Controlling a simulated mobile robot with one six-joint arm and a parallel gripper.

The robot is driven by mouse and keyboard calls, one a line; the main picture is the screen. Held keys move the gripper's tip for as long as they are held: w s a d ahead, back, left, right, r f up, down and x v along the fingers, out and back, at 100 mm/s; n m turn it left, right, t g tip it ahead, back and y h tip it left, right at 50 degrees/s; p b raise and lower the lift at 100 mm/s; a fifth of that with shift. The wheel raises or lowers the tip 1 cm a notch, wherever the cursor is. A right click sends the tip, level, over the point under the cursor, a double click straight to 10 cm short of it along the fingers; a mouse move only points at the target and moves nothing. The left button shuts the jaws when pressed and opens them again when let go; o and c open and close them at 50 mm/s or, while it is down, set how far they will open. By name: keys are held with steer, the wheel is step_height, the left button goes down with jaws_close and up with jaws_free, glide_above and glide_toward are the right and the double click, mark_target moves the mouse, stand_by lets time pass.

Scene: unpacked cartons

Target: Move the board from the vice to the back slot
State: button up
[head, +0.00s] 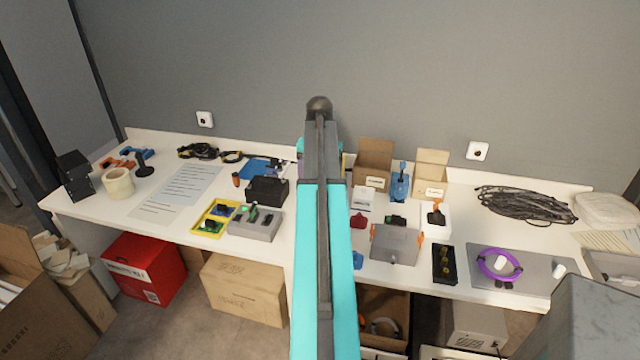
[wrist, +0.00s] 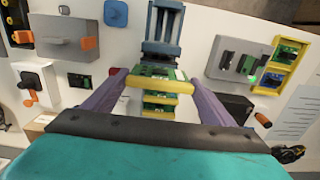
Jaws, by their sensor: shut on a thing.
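In the wrist view, my gripper (wrist: 160,93) has purple fingers with yellow tips, shut on a green board (wrist: 158,99). A blue-grey slotted fixture, which looks like the vice (wrist: 165,30), stands just beyond the board; I cannot tell whether they touch. A grey block (wrist: 221,57) with dark slots and a green piece stands to the right in the wrist view. It also shows in the head view (head: 250,231), left of my arm; it may hold the back slot. My arm hides the board and most of the gripper in the head view.
A yellow tray (head: 198,231) with boards stands beside the grey block. A black box (head: 266,190) sits behind it. Right of my arm are a grey box (head: 394,244) with orange parts, small cartons (head: 374,158) and a blue tool (head: 400,184). A paper sheet (head: 178,193) lies left.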

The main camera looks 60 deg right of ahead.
steer(key=shift+w, duration=0.1)
steer(key=w+a+n, duration=0.5)
steer(key=w+a, duration=0.5)
steer(key=a, duration=0.3)
steer(key=w+a+n, duration=0.5)
steer(key=w+a, duration=0.5)
steer(key=a, duration=0.3)
steer(key=w+a+n, duration=0.1)
steer(key=a+n, duration=0.2)
steer(key=a, duration=0.8)
steer(key=w+a+n, duration=0.2)
steer(key=a+n, duration=0.1)
steer(key=a, duration=0.7)
steer(key=w+a+f+n, duration=0.1)
steer(key=a+n, duration=0.3)
steer(key=a, duration=0.7)
steer(key=shift+w+a, duration=0.35)
steer(key=shift+w, duration=0.4)
steer(key=shift+f, duration=0.1)
